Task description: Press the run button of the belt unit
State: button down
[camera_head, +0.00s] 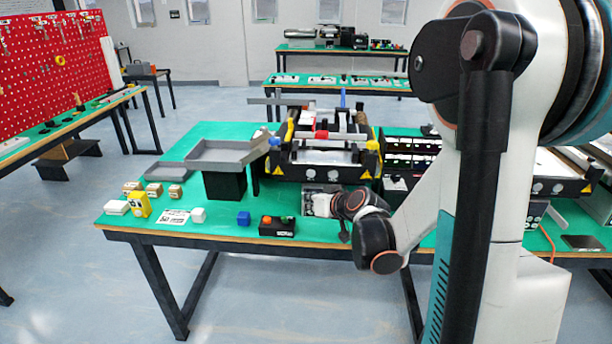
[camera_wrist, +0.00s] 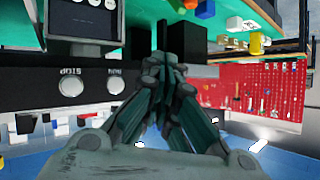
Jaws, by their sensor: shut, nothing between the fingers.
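The belt unit (camera_head: 318,157) stands on the green table in the head view, with a dark front panel facing me. In the wrist view, which is upside down, the panel shows two round pale buttons: the one labelled STOP (camera_wrist: 71,87) and the run button (camera_wrist: 116,83) nearer my fingers. My gripper (camera_wrist: 167,66) is shut and empty. Its fingertips are to the right of the run button in that view, and I see no clear contact with it.
A grey tray (camera_head: 228,152) on a black block stands left of the belt unit. A blue cube (camera_head: 243,218) and a black button box (camera_head: 277,226) lie near the table's front edge. A second machine (camera_head: 560,185) stands on the right.

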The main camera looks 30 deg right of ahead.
aim_at(311, 174)
dwell(0.3)
jog(key=w+d, duration=0.5)
jog(key=w, duration=0.2)
jog(key=shift+w, duration=0.15)
jog(key=shift+w, duration=0.1)
dwell(1.6)
jog(key=shift+w+d, duration=0.2)
jog(key=shift+w+d, duration=0.2)
jog(key=shift+w, duration=0.15)
dwell(0.8)
jog(key=shift+s, duration=0.1)
jog(key=shift+s+a, duration=0.45)
jog(key=shift+s, duration=0.15)
